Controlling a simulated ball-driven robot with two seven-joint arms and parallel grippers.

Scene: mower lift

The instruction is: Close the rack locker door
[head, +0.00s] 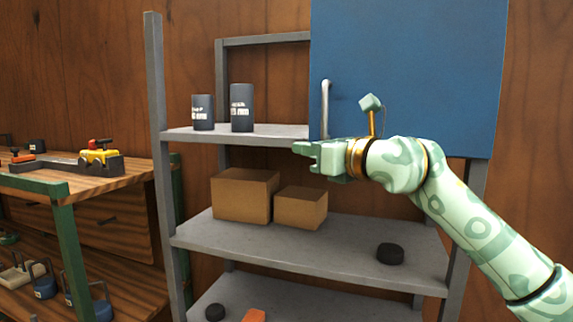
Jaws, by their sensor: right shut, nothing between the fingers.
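The blue rack locker door (420,75) fills the upper right, over the right part of the grey rack (156,120). Its upright metal handle (326,108) is near the door's left edge. I cannot tell whether the door is fully shut or slightly ajar. My right gripper (300,148) is shut and empty, pointing left just below the handle, in front of the door's bottom left corner. Its fingers overlap the upper shelf edge in the picture; contact is unclear. My left gripper is not in view.
Two dark cans (242,108) stand on the upper shelf, left of the door. Two cardboard boxes (245,196) and a black puck (390,254) are on the middle shelf. A wooden workbench (80,180) with tools stands at left. The upper shelf's front left is clear.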

